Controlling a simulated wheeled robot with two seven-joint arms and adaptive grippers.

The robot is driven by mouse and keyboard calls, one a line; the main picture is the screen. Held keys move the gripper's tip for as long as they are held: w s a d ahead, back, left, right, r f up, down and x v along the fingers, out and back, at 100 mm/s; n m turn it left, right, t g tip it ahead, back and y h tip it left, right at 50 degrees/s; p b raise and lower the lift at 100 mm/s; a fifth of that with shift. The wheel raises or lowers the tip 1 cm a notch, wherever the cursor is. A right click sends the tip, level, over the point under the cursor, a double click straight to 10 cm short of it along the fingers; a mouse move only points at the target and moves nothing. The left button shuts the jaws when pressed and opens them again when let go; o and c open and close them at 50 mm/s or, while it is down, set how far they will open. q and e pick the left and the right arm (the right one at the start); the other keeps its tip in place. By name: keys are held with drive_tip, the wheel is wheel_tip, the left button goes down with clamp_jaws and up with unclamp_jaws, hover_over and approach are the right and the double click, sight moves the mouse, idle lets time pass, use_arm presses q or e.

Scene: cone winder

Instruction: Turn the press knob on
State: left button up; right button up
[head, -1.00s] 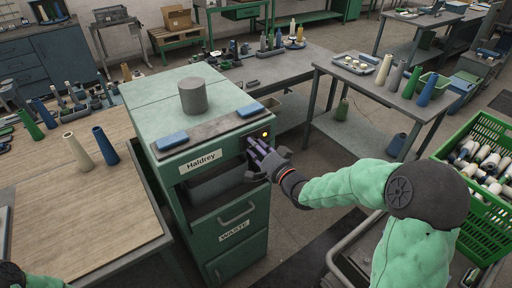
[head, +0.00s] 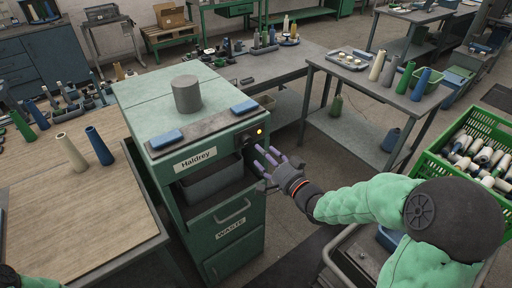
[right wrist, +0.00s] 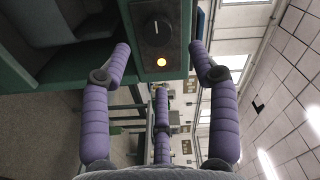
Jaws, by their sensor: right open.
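The press is a green cabinet labelled Haldrey (head: 196,160) in the head view, with a grey cylinder on top. In the right wrist view, its dark round knob (right wrist: 157,31) is on the front panel, its white mark pointing up in that picture. My right gripper (head: 262,156) is open and empty, with purple fingers apart in front of the panel, clear of the knob. My left gripper is out of view.
Two blue pads lie on the press top. A wooden table (head: 80,215) with cones stands at left. A grey table (head: 400,98) with cones is at back right, and a green crate (head: 440,175) of cones is at far right. Open floor lies between the press and that table.

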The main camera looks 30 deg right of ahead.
drive_tip(key=shift+s+d, duration=0.15)
drive_tip(key=shift+s, duration=1.1)
drive_tip(key=shift+s+d, duration=0.1)
drive_tip(key=shift+s, duration=1.1)
